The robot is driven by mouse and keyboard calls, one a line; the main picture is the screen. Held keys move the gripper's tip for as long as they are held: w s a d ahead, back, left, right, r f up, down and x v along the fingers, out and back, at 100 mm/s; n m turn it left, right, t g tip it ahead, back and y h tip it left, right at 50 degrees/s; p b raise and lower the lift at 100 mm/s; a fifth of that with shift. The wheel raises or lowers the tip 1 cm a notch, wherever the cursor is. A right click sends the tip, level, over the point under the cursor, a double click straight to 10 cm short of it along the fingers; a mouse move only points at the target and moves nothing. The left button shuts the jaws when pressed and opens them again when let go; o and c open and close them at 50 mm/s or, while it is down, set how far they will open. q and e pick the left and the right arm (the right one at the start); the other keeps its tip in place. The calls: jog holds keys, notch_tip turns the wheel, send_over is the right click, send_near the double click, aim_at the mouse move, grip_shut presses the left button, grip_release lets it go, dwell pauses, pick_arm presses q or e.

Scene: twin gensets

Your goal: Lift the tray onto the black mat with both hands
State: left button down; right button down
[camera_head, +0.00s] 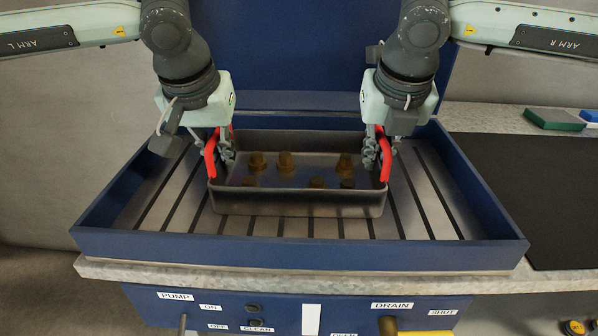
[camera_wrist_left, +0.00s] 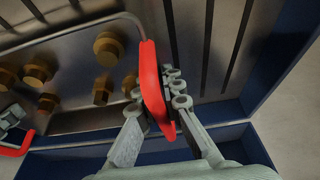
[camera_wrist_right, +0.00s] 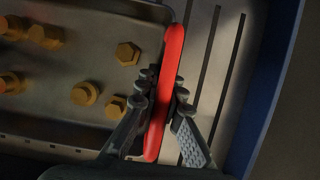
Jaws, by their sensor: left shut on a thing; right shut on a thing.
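The tray (camera_head: 300,205) is a dark metal pan with a red handle at each end and several brass-coloured bolts inside. It stands within a blue-walled basin with a slatted floor; whether it touches the slats I cannot tell. My left gripper (camera_head: 222,152) is shut on the left red handle (camera_wrist_left: 152,85). My right gripper (camera_head: 378,152) is shut on the right red handle (camera_wrist_right: 166,95). The tray also shows in the left wrist view (camera_wrist_left: 75,22) and the right wrist view (camera_wrist_right: 110,22). The black mat (camera_head: 530,190) lies on the counter right of the basin, its right part cut off.
The blue basin wall (camera_head: 300,250) surrounds the tray and stands between it and the mat. A green block (camera_head: 553,119) lies behind the mat on the grey counter (camera_head: 485,117). The visible mat is clear. Labelled controls sit on the front panel (camera_head: 275,300).

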aim_at(217, 130)
pick_arm(q)
jog(key=shift+w+r, duration=0.1)
jog(key=shift+r, duration=0.05)
pick_arm(e)
jog(key=shift+w+r, duration=0.1)
jog(key=shift+r, duration=0.05)
